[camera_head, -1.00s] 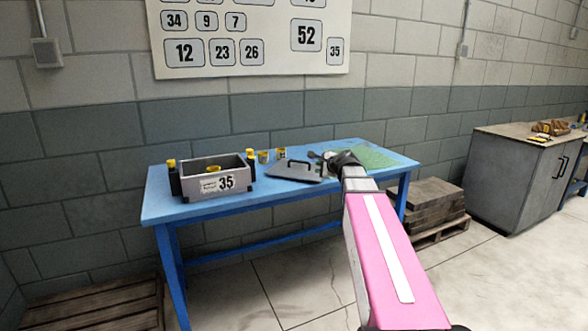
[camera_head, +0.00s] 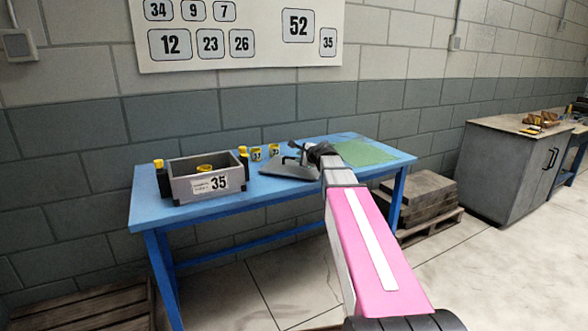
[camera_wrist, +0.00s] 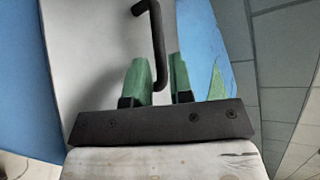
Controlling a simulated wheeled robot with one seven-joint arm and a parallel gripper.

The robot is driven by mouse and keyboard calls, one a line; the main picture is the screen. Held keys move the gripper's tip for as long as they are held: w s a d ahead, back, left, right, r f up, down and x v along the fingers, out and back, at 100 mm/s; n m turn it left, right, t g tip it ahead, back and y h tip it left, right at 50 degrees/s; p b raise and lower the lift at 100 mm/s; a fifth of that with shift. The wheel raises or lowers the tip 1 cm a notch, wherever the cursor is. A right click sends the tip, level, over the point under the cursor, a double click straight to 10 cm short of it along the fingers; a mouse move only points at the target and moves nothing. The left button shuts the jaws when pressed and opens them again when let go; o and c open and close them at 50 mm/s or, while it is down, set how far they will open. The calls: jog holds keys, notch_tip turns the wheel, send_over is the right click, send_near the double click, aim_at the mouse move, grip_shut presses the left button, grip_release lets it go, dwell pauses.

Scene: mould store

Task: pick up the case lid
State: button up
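The case lid (camera_head: 287,172) is a grey plate with a black bar handle, at the blue table's middle in the head view. In the wrist view the lid (camera_wrist: 90,60) lies pale grey beyond the fingers, and its handle (camera_wrist: 157,40) runs down between them. In the head view my gripper (camera_head: 304,149) is over the lid, partly hiding the handle. I cannot tell whether the lid is clear of the table.
An open grey case (camera_head: 176,187) marked 35 stands to the left on the blue table (camera_head: 150,207), with yellow-topped black posts. Small yellow cups (camera_head: 256,155) stand behind. A green mat (camera_head: 362,152) lies to the right. A grey cabinet (camera_head: 500,170) stands further right.

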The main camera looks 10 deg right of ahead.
aim_at(294, 158)
jog(key=x, duration=0.5)
jog(key=shift+a, duration=0.15)
jog(key=shift+s, duration=0.1)
grip_shut()
jog(key=shift+r, duration=0.15)
